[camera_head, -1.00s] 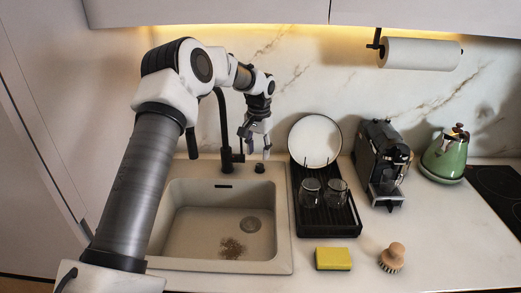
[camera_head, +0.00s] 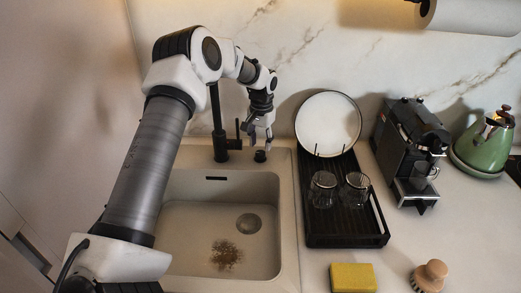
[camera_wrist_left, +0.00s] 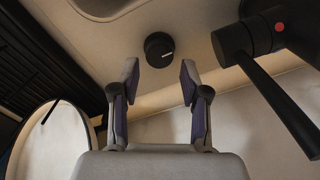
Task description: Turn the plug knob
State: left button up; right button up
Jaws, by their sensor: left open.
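The plug knob (camera_head: 260,156) is a small black round knob on the sink's back rim, right of the black faucet (camera_head: 221,135). In the left wrist view the knob (camera_wrist_left: 159,49) shows its top with a light mark, just beyond and between the fingertips. My left gripper (camera_head: 259,142) is open and empty, pointing down just above the knob. Its two fingers also show in the left wrist view (camera_wrist_left: 160,82), apart and not touching the knob. The sink (camera_head: 180,184) has a round drain (camera_head: 249,223) and brown crumbs in its basin. My right gripper is not in view.
The faucet lever (camera_wrist_left: 277,97) stands close beside the gripper. A black rack (camera_head: 345,240) with a white plate (camera_head: 328,124) and glasses (camera_head: 322,190) is to the right.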

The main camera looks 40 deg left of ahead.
aim_at(260, 152)
pick_arm(q)
notch_tip(260, 152, down, 3)
jog(key=shift+s+r, duration=0.1)
jog(key=shift+r, duration=0.05)
jog(key=shift+f, duration=0.5)
grip_shut()
jog(key=shift+r, duration=0.1)
